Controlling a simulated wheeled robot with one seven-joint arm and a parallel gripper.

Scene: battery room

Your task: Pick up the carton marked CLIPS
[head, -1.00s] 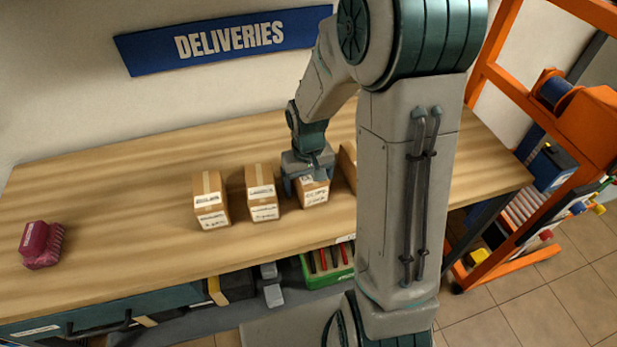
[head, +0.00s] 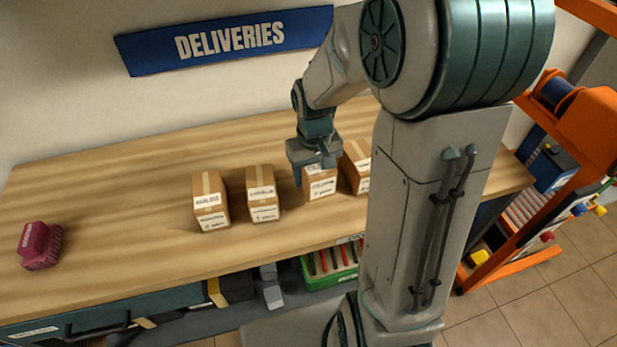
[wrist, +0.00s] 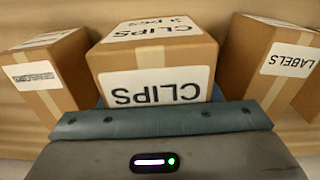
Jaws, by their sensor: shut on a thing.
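The carton marked CLIPS (wrist: 157,63) is a brown box with white labels, in the middle of the wrist view. In the head view it is the third carton from the left (head: 321,185), with its upper part partly hidden by my gripper. My gripper (head: 316,168) is over this carton and shut on it. The fingertips are hidden in the wrist view. I cannot tell for certain whether the carton is clear of the table.
A carton marked LABELS (wrist: 275,63) and another carton (wrist: 44,74) flank it closely. In the head view, cartons (head: 210,203) (head: 263,195) stand left and one (head: 357,168) right. The table between is clear.

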